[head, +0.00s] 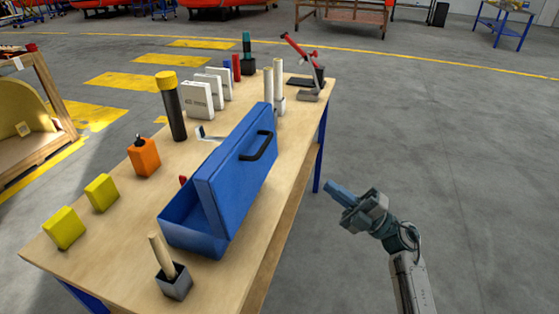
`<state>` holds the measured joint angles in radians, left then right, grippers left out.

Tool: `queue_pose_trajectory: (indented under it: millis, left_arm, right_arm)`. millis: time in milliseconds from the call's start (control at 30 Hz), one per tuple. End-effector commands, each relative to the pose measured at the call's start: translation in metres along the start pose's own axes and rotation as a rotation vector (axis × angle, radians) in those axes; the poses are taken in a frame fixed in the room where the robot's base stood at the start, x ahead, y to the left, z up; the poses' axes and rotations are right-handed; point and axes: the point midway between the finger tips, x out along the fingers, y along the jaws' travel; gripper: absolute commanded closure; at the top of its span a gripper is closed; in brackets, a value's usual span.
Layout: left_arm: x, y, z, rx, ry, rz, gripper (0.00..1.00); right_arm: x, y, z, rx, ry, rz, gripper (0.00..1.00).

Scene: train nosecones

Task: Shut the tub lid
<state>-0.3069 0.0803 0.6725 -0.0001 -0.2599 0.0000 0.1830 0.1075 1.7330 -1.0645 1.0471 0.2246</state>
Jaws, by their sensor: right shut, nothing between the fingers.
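A blue tub (188,232) sits on the wooden table (113,248), with its open top partly in view. Its blue lid (228,182) stands raised, nearly upright, along the tub's right side. A black handle (258,147) is on the lid's outer face, which faces right. The lid hides much of the tub's inside. My right gripper (337,190) is shut and empty, off the table's right edge, over the floor and apart from the lid. My left gripper is not in view.
A wooden stick in a grey block (173,280) stands just in front of the tub. Yellow blocks (101,193), an orange bottle (144,157) and a black cylinder with a yellow cap (171,105) stand to its left. White boxes (199,99) stand farther back. Floor on the right is clear.

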Motion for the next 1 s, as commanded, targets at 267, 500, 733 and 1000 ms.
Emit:
queue_pose_trajectory:
  millis: [267,500,733,1000]
  left_arm:
    - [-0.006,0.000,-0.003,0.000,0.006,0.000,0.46]
    - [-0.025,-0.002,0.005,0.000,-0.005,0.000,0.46]
    - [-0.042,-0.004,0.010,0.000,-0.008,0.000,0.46]
    - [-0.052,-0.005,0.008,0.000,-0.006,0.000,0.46]
  right_arm:
    - [0.024,0.013,-0.016,-0.058,0.069,-0.026,1.00]
    - [0.073,0.014,-0.019,-0.054,0.068,-0.021,1.00]
    - [0.119,0.012,-0.022,-0.053,0.067,-0.023,1.00]
    - [0.147,0.008,-0.023,-0.055,0.066,-0.026,1.00]
